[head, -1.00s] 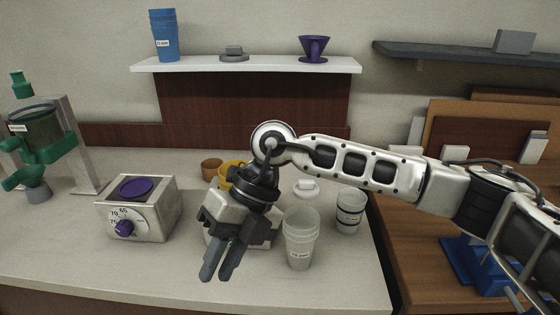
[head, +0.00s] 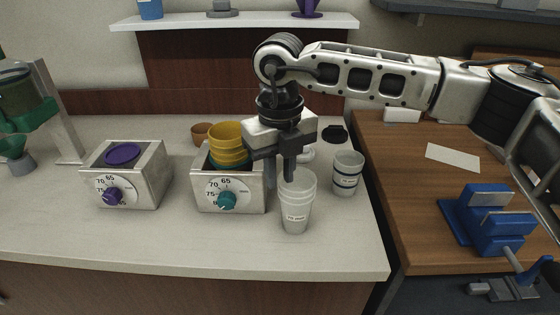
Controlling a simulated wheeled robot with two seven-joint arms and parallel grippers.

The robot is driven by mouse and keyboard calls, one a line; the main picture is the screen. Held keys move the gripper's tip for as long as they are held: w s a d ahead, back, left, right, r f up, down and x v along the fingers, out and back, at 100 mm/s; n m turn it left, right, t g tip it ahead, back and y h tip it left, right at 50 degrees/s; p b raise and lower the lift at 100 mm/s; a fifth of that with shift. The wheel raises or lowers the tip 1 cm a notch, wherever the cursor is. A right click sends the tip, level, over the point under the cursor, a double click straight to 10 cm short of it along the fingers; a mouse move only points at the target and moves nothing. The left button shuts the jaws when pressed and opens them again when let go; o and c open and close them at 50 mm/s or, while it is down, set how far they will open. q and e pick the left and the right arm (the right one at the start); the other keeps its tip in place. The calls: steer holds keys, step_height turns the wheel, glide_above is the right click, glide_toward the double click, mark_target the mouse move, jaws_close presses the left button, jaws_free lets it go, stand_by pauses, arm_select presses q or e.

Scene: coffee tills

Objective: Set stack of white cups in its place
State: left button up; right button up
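The stack of white cups (head: 296,209), pale and translucent with a small label, stands upright on the counter in front of my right gripper's right side. My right gripper (head: 280,182) points down at the stack's left rim. Its two dark fingers are apart with a gap between them. The right finger overlaps the rim in the picture; I cannot tell whether it touches. Another white cup or stack with dark bands (head: 347,173) stands behind and to the right. My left gripper is out of view.
A machine with a teal knob (head: 228,194) stands left of the cups, with yellow cups (head: 228,138) at its top. A purple-knob machine (head: 123,176) is farther left. A white shelf (head: 240,22) hangs behind. The counter front is clear. A blue device (head: 490,215) sits right.

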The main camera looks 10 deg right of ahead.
step_height(320, 180, down, 2)
steer(key=shift+b, duration=0.35)
jaws_close()
steer(key=shift+r, duration=0.2)
steer(key=shift+r+p, duration=0.5)
steer(key=shift+r, duration=0.1)
steer(key=shift+r, duration=0.1)
